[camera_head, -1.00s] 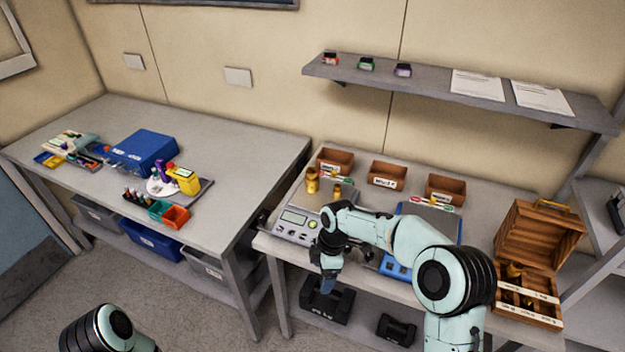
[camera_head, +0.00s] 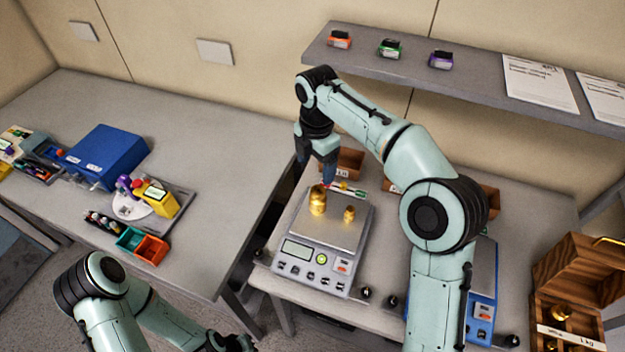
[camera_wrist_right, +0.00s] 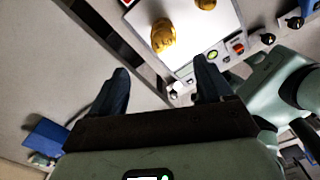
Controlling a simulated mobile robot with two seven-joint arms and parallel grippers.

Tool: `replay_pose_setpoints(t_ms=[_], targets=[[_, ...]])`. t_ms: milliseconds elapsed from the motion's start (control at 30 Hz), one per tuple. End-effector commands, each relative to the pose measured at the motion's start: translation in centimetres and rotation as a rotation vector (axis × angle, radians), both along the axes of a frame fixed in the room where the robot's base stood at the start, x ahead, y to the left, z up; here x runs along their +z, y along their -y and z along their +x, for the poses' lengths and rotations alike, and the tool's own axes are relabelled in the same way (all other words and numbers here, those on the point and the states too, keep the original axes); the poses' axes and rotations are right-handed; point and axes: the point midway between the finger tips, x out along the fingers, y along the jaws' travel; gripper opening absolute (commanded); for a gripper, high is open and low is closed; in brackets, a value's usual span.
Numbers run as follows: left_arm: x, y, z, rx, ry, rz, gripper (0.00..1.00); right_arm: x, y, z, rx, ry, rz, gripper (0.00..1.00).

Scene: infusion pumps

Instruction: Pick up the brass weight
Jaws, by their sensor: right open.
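A larger brass weight (camera_head: 317,201) and a smaller brass weight (camera_head: 349,213) stand upright on the pan of the grey scale (camera_head: 318,270). In the right wrist view the larger weight (camera_wrist_right: 163,38) is just beyond the fingertips, and the smaller one (camera_wrist_right: 205,4) is cut by the top edge. My right gripper (camera_head: 329,178) is above the pan's back edge, behind the larger weight. Its fingers (camera_wrist_right: 162,75) are apart, with nothing between them. My left gripper (camera_head: 230,342) is partly cut off at the bottom edge of the head view; its jaws are unclear.
A blue scale (camera_head: 482,312) is partly hidden behind my right arm. An open wooden box (camera_head: 570,335) with brass weights stands at the right. Brown bins (camera_head: 350,161) stand along the back. A shelf (camera_head: 450,80) hangs above.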

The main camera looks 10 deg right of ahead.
Motion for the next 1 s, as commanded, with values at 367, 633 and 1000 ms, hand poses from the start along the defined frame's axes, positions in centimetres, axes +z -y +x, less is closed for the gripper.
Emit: replay_pose_setpoints(t_ms=[367,633,1000], targets=[[-2.4,0.0,-2.8,0.001,-0.034,0.001,0.00,-6.8,0.1,-0.3,0.002,-0.008,-0.003,0.80],[-2.8,0.0,-3.2,0.000,-0.036,0.001,0.00,-8.7,0.1,-0.1,0.001,-0.004,-0.002,0.80],[-3.8,0.0,-4.0,0.000,-0.046,0.001,0.00,-13.3,0.4,0.0,0.001,-0.003,0.000,0.80]])
